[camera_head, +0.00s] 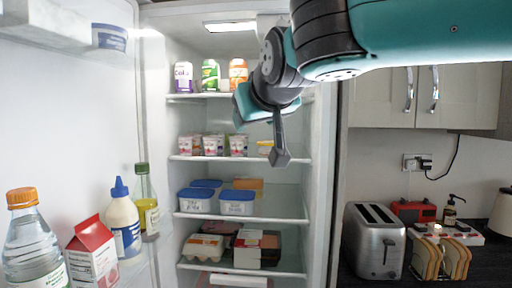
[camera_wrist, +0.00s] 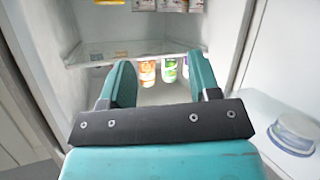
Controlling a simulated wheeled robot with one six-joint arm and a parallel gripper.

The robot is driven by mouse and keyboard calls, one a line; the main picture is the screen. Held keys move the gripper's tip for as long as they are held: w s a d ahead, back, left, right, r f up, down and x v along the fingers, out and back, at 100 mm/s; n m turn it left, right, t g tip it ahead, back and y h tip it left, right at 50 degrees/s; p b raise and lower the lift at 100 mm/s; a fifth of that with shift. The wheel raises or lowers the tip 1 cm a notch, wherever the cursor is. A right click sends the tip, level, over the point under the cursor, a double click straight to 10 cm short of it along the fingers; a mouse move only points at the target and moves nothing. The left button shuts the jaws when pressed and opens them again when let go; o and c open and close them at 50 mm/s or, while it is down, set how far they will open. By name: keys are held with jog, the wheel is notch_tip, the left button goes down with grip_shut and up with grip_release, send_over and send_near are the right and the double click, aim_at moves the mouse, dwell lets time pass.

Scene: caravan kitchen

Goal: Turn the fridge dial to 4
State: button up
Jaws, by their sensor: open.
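The fridge stands open, and its lit white interior (camera_head: 225,55) fills the middle of the head view. I cannot make out the dial or its numbers in either view. A white fitting at the fridge ceiling, right of the light (camera_head: 232,26), is partly hidden by my arm. My teal gripper (camera_head: 246,106) is at the fridge opening, in front of the upper shelves. In the wrist view my gripper (camera_wrist: 160,78) has its two fingers wide apart with nothing between them. The fingers point into the fridge.
The top shelf holds a purple-labelled carton (camera_head: 183,77), a green container (camera_head: 210,75) and an orange one (camera_head: 238,73). Yogurt cups, blue-lidded boxes (camera_head: 237,203) and eggs (camera_head: 203,247) sit lower. The open door at left carries bottles and a tub (camera_head: 110,38). A toaster (camera_head: 375,243) stands right.

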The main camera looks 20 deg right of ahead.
jog(key=shift+n+g+y, duration=0.3)
jog(key=shift+g, duration=0.1)
jog(key=shift+s+a+f+b, duration=0.1)
jog(key=shift+s+f+b, duration=0.15)
jog(key=shift+f, duration=0.75)
jog(key=shift+s+a+f+b, duration=0.1)
jog(key=shift+s+f, duration=0.15)
jog(key=shift+f, duration=0.7)
